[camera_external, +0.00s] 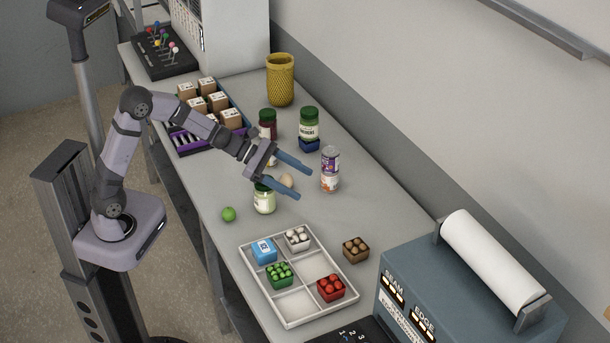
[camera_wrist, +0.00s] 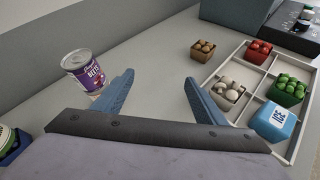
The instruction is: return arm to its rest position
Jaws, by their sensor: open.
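My gripper (camera_external: 305,181) is open and empty, held above the bench around its middle. In the wrist view its two blue fingers (camera_wrist: 157,98) are spread apart with bare bench between them. The beets can also shows left of the fingers in the wrist view (camera_wrist: 84,70). A jar with a pale label (camera_external: 264,197) stands below the gripper, and a beige egg-like item (camera_external: 287,180) is partly hidden behind a finger.
A white divided tray (camera_external: 290,323) holds small boxes. A brown box (camera_external: 356,249) stands beside it. A green ball (camera_external: 228,214), a dark red-brown jar (camera_external: 268,122), a green-lidded jar (camera_external: 309,122), a yellow basket (camera_external: 280,80) and a crate of cartons (camera_external: 208,104) stand around the arm.

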